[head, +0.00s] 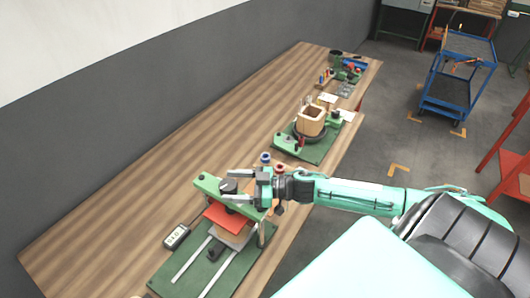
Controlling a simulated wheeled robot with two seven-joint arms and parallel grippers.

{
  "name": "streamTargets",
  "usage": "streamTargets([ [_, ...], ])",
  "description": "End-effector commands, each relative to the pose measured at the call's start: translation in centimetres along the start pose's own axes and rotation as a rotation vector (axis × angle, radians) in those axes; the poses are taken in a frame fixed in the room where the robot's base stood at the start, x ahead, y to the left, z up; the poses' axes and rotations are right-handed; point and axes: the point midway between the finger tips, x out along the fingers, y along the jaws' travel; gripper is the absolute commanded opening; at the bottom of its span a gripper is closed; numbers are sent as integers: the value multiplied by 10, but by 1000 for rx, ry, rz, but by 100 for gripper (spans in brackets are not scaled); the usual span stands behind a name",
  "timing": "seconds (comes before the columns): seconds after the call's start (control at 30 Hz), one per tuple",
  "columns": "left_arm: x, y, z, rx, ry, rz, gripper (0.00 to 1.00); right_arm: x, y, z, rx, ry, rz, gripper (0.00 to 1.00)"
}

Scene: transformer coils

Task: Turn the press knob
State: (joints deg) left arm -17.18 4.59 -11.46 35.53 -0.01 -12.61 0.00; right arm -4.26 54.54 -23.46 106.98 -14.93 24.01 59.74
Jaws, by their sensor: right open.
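The press (203,262) stands on the near part of the wooden bench, with a green base, two pale rails, a green top beam and a red plate (222,217) under the beam. The dark round press knob (228,186) sits on top of the beam. My right gripper (230,185) reaches in from the right at the beam's height. Its two fingers are open, one on the far side and one on the near side of the knob. I cannot tell whether they touch it. My left gripper is not in view.
A small meter (176,237) lies left of the press. A green coil-winding station (310,121) with a square wooden form stands farther along the bench (150,190). More tools sit at the far end. A blue cart (458,75) stands on the floor. The bench's left side is clear.

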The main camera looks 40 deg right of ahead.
Motion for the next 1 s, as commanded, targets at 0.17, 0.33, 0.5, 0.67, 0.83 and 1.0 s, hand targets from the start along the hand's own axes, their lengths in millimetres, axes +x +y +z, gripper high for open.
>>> streamTargets([
  [0.17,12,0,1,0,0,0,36,-26,-1,3,0,-3,-1,68],
  [0.33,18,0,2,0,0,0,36,-47,-1,3,1,-4,-1,68],
  [0.5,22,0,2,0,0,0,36,-66,-1,2,1,-3,0,68],
  [0.67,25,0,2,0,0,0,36,-82,-1,2,2,-2,0,68],
  [0.83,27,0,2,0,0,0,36,-94,0,1,1,-2,0,68],
  [1.0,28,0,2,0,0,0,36,-101,0,0,0,0,-1,68],
])
